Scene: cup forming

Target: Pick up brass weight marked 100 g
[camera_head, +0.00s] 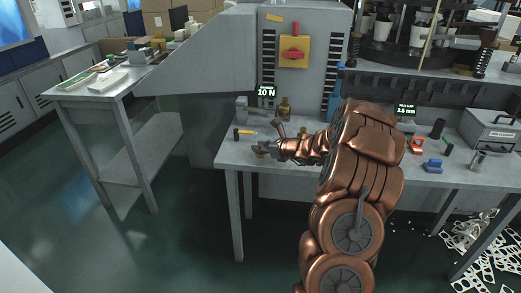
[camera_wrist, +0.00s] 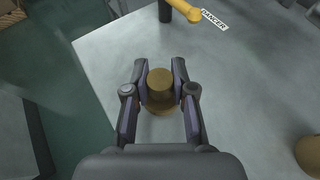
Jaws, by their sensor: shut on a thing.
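A brass weight (camera_wrist: 160,88) stands between the two fingers of my gripper (camera_wrist: 160,82) in the wrist view. The fingers touch it on both sides, and the gripper is shut on it. No marking on it can be read. In the head view my gripper (camera_head: 270,149) is over the left front part of the grey bench, and the weight there is small and partly hidden. I cannot tell whether it touches the bench top.
A second brass object (camera_wrist: 309,155) shows at the wrist view's right edge. A black and yellow item (camera_wrist: 181,10) with a DANGER tag (camera_wrist: 214,19) lies beyond the weight. A larger brass weight (camera_head: 285,108) stands near a 10 N display (camera_head: 265,92). The bench edge (camera_head: 228,171) is close at left.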

